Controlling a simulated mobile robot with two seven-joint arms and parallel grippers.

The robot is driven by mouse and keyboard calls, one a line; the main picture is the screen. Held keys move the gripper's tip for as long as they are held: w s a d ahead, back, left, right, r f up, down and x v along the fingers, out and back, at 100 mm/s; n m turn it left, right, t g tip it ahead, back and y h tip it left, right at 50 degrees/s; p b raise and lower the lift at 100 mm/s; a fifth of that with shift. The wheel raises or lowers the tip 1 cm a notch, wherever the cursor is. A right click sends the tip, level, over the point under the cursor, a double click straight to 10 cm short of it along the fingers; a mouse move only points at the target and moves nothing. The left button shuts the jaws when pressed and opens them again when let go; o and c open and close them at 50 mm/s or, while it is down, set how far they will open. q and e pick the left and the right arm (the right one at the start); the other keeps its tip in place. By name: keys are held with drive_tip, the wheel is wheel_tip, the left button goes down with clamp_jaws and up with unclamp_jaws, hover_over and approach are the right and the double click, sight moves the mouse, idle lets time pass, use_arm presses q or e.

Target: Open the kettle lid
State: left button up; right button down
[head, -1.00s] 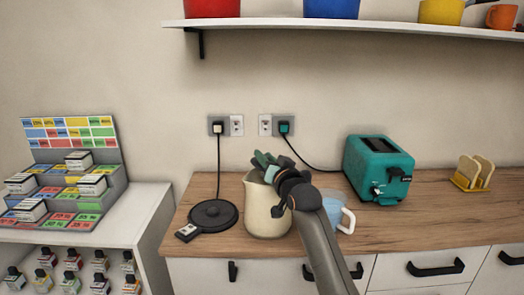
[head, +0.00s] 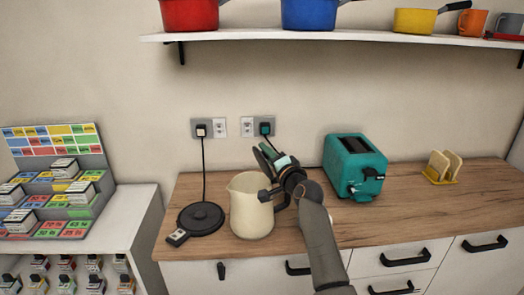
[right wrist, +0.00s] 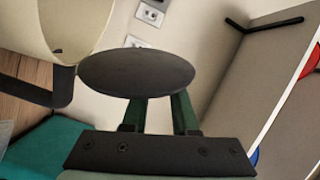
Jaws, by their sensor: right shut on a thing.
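The cream kettle (head: 252,206) stands upright on the wooden counter, off its dark round base; it also shows at the left of the right wrist view (right wrist: 62,25). Its dark handle (right wrist: 45,92) is on the side nearest my right arm. My right gripper (head: 279,160) is above the handle side of the kettle. It is shut on the dark lid (head: 264,162), which stands tilted up over the kettle's right rim. In the right wrist view the lid (right wrist: 136,73) is a dark disc in front of the green fingers. I cannot tell whether it still joins the kettle. My left gripper is not in view.
The kettle base (head: 201,218) lies left of the kettle with its cord to an outlet. A teal toaster (head: 354,168) and a toast rack (head: 442,168) stand to the right. A shelf (head: 330,37) with pots hangs above. A display stand (head: 55,185) is far left.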

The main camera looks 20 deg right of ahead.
drive_tip(key=shift+d+m, duration=0.35)
drive_tip(key=shift+m, duration=0.15)
drive_tip(key=c, duration=0.7)
unclamp_jaws()
drive_tip(key=s, duration=0.8)
drive_tip(key=s+d, duration=0.1)
drive_tip(key=s, duration=0.3)
drive_tip(key=shift+s, duration=0.25)
